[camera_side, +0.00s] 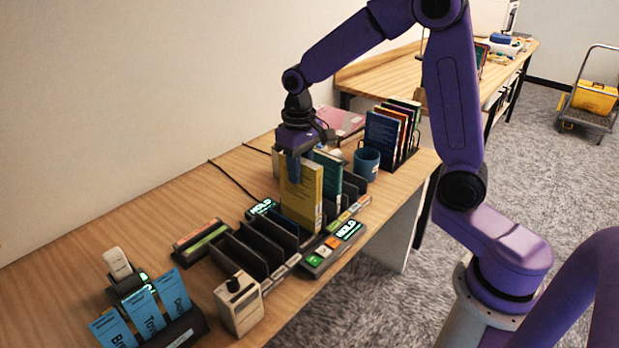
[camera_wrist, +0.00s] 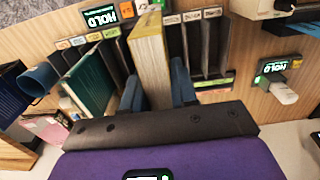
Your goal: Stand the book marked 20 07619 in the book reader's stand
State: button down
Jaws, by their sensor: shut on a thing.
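My gripper (camera_side: 291,160) is shut on a yellow book (camera_side: 303,192), which it holds upright over the middle of the dark slotted rack. In the wrist view the yellow book (camera_wrist: 148,58) stands between the two blue-grey fingers (camera_wrist: 157,95). I cannot read the number on its spine. Whether its lower edge touches the rack is hidden. A green book (camera_side: 328,172) stands in a rack slot just behind it. Two units with lit HOLD displays flank the rack, one at the front (camera_side: 346,230) and one at the back (camera_side: 262,207). I cannot tell which part is the book reader's stand.
Empty dark dividers (camera_side: 240,258) stand left of the book. A blue mug (camera_side: 367,163) and a rack of several books (camera_side: 390,135) are to the right. A beige box with a knob (camera_side: 238,303) and blue booklets (camera_side: 145,309) are at the front left.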

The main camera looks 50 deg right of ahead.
jog(key=w+d+f, duration=0.2)
jog(key=w+d, duration=0.3)
jog(key=w, duration=0.4)
notch_tip(320, 180, down, 9)
jog(key=shift+d, duration=0.2)
jog(key=shift+f, duration=0.55)
dwell(0.8)
jog(key=c, duration=0.8)
grip_release()
notch_tip(320, 180, up, 18)
jog(key=shift+f, duration=0.25)
